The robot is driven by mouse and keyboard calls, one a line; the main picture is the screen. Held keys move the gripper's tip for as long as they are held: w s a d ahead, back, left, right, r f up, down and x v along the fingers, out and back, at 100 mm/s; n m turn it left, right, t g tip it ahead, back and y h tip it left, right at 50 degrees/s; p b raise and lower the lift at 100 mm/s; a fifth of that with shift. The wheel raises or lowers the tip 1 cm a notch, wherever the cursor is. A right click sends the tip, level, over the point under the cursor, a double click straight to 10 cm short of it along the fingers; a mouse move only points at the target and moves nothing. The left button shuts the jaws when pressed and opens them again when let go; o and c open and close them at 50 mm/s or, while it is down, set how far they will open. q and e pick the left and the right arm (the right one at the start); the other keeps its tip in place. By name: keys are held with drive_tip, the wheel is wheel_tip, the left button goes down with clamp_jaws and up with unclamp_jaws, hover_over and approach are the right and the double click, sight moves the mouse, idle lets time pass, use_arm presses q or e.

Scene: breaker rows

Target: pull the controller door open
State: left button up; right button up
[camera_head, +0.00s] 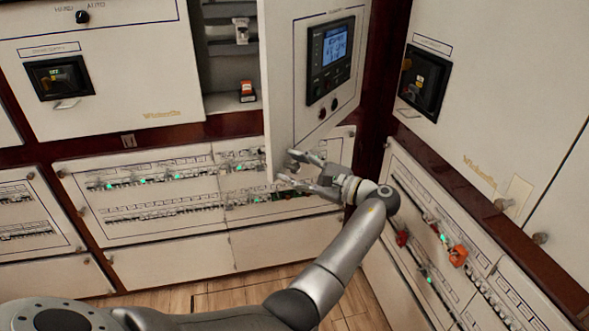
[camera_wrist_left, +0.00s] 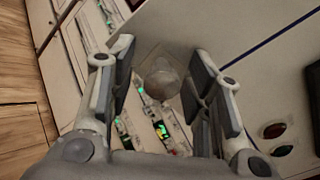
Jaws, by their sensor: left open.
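The controller door (camera_head: 290,75) is a white panel with a blue-lit screen unit (camera_head: 331,59). It stands partly open, with the cabinet interior showing to its left. My left gripper (camera_head: 298,172) is at the door's lower corner with its fingers open. In the left wrist view a round knob (camera_wrist_left: 161,78) on the door sits between the two open fingers (camera_wrist_left: 163,85), with a gap visible on each side. Whether the fingertips reach past the knob is hard to tell. My right gripper is not in view.
Breaker rows (camera_head: 150,180) run below and behind the door. A right-hand cabinet wall (camera_head: 490,80) with orange and red handles (camera_head: 457,255) stands close to my left arm. The open cabinet interior (camera_head: 228,70) holds small devices. Wooden floor (camera_head: 190,295) shows below.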

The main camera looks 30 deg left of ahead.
use_arm(q)
drive_tip(key=d, duration=0.7)
drive_tip(key=shift+d, duration=0.25)
